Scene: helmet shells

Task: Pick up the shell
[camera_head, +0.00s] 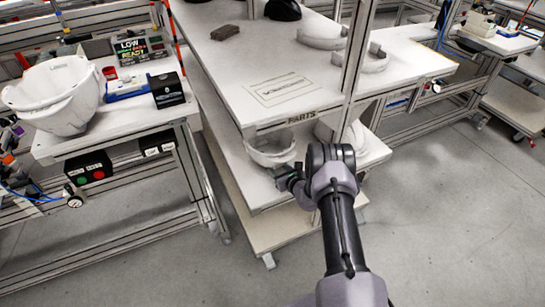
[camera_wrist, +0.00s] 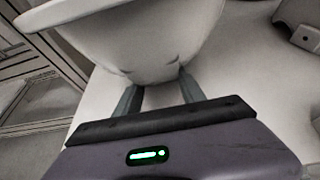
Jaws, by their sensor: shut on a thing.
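A white helmet shell (camera_head: 270,150) is at the lower shelf of the parts rack, just beyond my gripper (camera_head: 284,176). In the wrist view the shell (camera_wrist: 145,40) fills the upper middle, its rounded wall facing me. The two grey fingers of my gripper (camera_wrist: 158,94) reach its lower edge, one on each side of a narrow part. The gripper is shut on the shell. The fingertips are partly hidden by the shell. I cannot tell whether the shell rests on the shelf or is slightly raised.
A second white shell (camera_head: 368,148) is on the same shelf to the right, partly behind a post. The upper shelf (camera_head: 225,70) is close above. A workbench at left holds another white shell (camera_head: 62,95) and a black box (camera_head: 167,89). Floor (camera_head: 450,190) at right is clear.

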